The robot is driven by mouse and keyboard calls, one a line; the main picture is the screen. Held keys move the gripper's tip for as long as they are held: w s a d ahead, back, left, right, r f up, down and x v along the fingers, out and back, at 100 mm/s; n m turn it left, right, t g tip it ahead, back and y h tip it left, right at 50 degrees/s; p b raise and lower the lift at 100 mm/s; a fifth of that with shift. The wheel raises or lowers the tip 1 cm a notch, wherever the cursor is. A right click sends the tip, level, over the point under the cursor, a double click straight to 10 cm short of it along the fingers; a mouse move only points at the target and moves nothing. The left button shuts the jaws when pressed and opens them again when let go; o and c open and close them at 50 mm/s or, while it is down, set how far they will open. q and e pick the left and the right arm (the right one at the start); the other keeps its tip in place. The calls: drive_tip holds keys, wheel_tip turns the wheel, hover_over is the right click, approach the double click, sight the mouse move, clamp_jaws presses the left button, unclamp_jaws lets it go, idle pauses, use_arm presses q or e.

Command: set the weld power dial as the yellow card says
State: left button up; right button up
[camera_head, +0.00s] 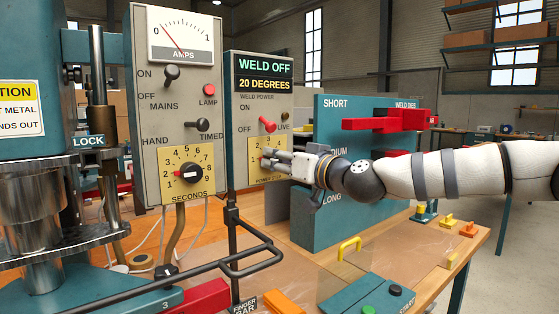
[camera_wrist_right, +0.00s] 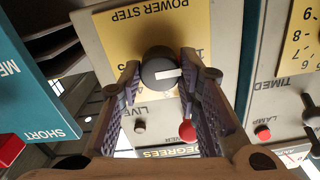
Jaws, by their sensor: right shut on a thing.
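The weld power dial is a round black knob (camera_wrist_right: 158,68) with a white pointer mark, on a yellow plate (camera_wrist_right: 195,25) lettered POWER STEP, upside down in the wrist view. The mark points to the right in that view. In the head view the plate (camera_head: 255,174) sits low on the weld power box, and my gripper covers the knob. My right gripper (camera_head: 270,160) has its fingers on either side of the knob, shut on it; they also show in the wrist view (camera_wrist_right: 159,75). The display (camera_head: 265,74) reads WELD OFF and 20 DEGREES. My left gripper is out of view.
A red weld power switch (camera_head: 267,125) is just above the dial. The mains and timer box (camera_head: 147,110) stands to the left. A teal rack (camera_head: 335,225) with red weld dies stands close to the right, behind my arm. A barred guard rail (camera_head: 200,272) crosses below.

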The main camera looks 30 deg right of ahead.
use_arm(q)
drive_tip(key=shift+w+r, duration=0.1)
use_arm(e)
drive_tip(key=shift+m, duration=0.3)
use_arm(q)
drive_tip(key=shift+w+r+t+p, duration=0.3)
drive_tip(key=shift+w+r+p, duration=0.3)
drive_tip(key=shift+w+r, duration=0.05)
use_arm(e)
drive_tip(key=shift+m, duration=4)
drive_tip(key=o, duration=1.1)
drive_tip(key=shift+w, duration=0.15)
drive_tip(key=shift+o, duration=0.2)
